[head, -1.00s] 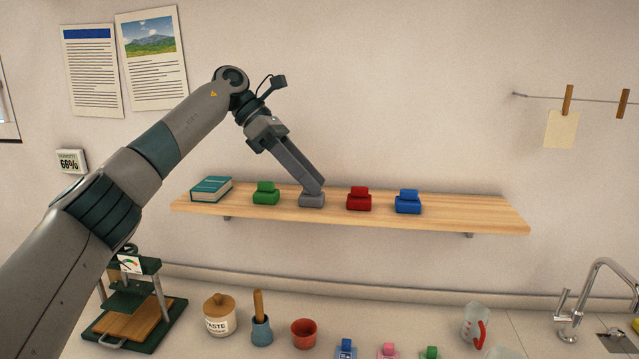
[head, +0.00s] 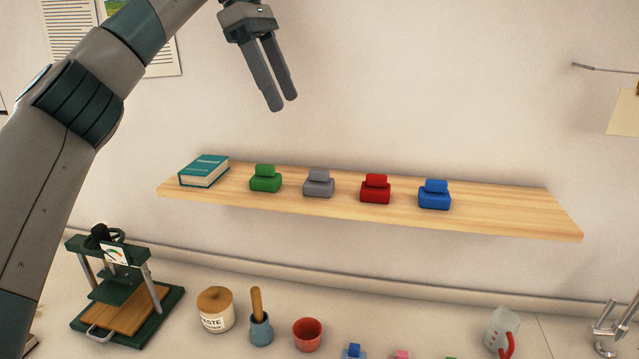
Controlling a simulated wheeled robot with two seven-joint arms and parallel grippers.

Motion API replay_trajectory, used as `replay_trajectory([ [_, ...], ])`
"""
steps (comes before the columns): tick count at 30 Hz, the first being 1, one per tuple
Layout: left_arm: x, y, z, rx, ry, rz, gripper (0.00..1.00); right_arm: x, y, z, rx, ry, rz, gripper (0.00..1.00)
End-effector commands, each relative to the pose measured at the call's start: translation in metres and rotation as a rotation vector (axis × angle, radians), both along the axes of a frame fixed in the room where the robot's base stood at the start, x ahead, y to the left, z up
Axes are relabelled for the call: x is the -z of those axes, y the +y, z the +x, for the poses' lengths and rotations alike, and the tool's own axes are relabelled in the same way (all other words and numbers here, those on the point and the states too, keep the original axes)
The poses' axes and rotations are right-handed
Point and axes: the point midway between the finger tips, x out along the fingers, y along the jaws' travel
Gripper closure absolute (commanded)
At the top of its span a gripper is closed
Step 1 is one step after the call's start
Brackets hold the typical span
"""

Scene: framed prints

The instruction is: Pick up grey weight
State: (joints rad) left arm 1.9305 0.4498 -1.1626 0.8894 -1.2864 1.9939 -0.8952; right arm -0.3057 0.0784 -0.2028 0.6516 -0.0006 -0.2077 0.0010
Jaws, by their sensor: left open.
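The grey weight (head: 319,183) sits upright on the wooden shelf (head: 510,212), between a green weight (head: 265,179) and a red weight (head: 375,189). It is a wide block with a narrower knob on top. My left gripper (head: 284,106) is open and empty. It points down in the air above the shelf, over and a little left of the grey weight, clearly apart from it. My right gripper is not in view.
Below on the counter are a green press (head: 125,285), a paste jar (head: 215,310), a blue mortar (head: 260,328), a red cup (head: 307,334) and a measuring jug (head: 502,328). The shelf's right end is clear.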

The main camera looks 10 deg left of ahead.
Motion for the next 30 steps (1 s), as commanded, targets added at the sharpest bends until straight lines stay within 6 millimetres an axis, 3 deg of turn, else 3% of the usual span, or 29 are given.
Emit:
replay_trajectory([
  [8, 0.013, -0.005, 0.001, 0.001, 0.002, 0.000, 0.42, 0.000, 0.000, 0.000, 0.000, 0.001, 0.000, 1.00],
  [14, 0.039, -0.016, 0.000, 0.002, 0.002, 0.000, 0.42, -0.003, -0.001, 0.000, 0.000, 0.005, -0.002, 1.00],
  [21, 0.078, -0.033, 0.000, 0.002, 0.004, 0.001, 0.42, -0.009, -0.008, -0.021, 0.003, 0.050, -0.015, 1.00],
  [30, 0.111, -0.047, 0.001, -0.001, 0.001, -0.001, 0.42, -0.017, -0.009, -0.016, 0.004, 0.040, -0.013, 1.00],
])
